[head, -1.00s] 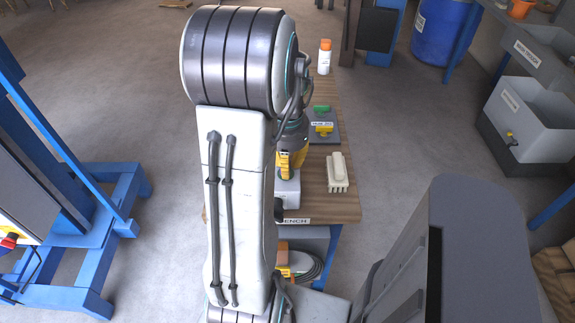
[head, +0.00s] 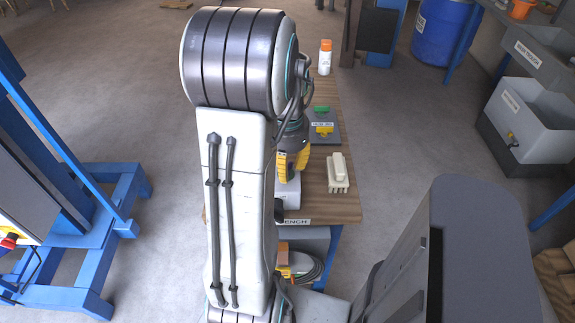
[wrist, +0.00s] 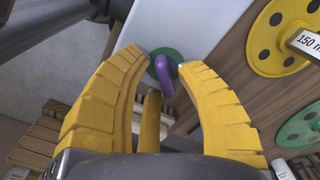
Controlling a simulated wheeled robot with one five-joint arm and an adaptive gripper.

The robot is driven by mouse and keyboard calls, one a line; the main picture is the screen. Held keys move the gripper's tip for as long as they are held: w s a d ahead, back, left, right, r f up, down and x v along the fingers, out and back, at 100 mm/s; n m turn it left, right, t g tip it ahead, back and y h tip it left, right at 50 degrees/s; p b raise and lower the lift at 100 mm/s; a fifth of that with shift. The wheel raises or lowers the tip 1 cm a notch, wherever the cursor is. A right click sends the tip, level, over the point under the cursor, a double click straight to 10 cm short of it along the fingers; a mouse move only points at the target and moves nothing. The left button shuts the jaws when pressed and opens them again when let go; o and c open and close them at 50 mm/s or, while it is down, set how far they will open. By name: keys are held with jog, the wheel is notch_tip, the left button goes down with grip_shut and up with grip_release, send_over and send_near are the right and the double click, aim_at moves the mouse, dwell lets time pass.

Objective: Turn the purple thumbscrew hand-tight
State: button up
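The purple thumbscrew (wrist: 163,76) shows in the wrist view in front of a round green disc (wrist: 172,56) on a pale panel. My gripper's yellow fingers (wrist: 152,58) are apart, with their tips on either side of the thumbscrew. I cannot tell whether a finger touches it. A yellow bar (wrist: 150,122) stands between the fingers, below the thumbscrew in the picture. In the head view my yellow gripper (head: 292,162) is at the near part of the bench, partly behind my arm. The thumbscrew is hidden there.
Yellow (wrist: 284,38) and green (wrist: 302,127) discs with holes lie to the right in the wrist view. On the bench (head: 345,205) are a pale brush-like block (head: 338,174), a grey tray (head: 328,137) and an orange-capped bottle (head: 325,58).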

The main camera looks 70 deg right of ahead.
jog(key=shift+o, duration=1.1)
jog(key=shift+r, duration=0.1)
notch_tip(320, 180, up, 12)
jog(key=shift+n, duration=0.3)
dwell(0.3)
